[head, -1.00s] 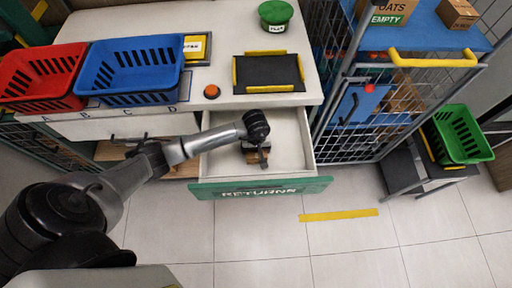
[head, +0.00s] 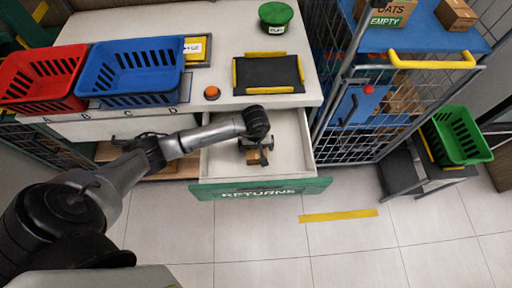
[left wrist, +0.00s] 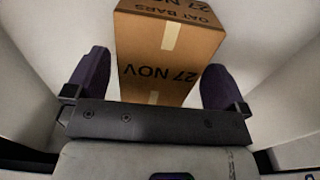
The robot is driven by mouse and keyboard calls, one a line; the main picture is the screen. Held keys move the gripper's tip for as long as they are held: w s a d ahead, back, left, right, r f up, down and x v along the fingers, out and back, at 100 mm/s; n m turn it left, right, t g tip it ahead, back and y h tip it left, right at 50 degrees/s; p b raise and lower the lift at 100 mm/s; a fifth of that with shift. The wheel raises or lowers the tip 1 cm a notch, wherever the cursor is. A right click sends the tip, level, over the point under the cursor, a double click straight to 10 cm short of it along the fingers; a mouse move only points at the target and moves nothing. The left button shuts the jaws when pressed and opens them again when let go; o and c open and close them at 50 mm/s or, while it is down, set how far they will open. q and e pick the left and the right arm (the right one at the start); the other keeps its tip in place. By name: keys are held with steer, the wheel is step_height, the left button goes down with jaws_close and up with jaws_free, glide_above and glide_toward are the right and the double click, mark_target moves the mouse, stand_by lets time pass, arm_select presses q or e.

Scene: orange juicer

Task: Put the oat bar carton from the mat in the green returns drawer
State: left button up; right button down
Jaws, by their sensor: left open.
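The oat bar carton (head: 258,158) is a small brown box inside the open green-fronted returns drawer (head: 215,163). In the left wrist view the carton (left wrist: 165,50) shows "OAT BARS" and "27 NOV" print and pale tape. My left gripper (head: 254,146) reaches down into the drawer over the carton. In the left wrist view its dark fingers (left wrist: 155,78) are open on either side of the carton, with a gap visible by the right finger. The carton's underside is hidden. The black mat with yellow edges (head: 268,75) on the counter is empty. My right gripper is not in view.
A red basket (head: 40,75) and a blue basket (head: 130,70) stand on the counter at left. An orange button (head: 211,92) and a green round tub (head: 276,16) are near the mat. A wire cage trolley (head: 350,120) stands close to the drawer's right.

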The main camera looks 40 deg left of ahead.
arm_select(q)
step_height(320, 180, up, 9)
steer(key=shift+r+p, duration=0.15)
steer(key=shift+p, duration=0.35)
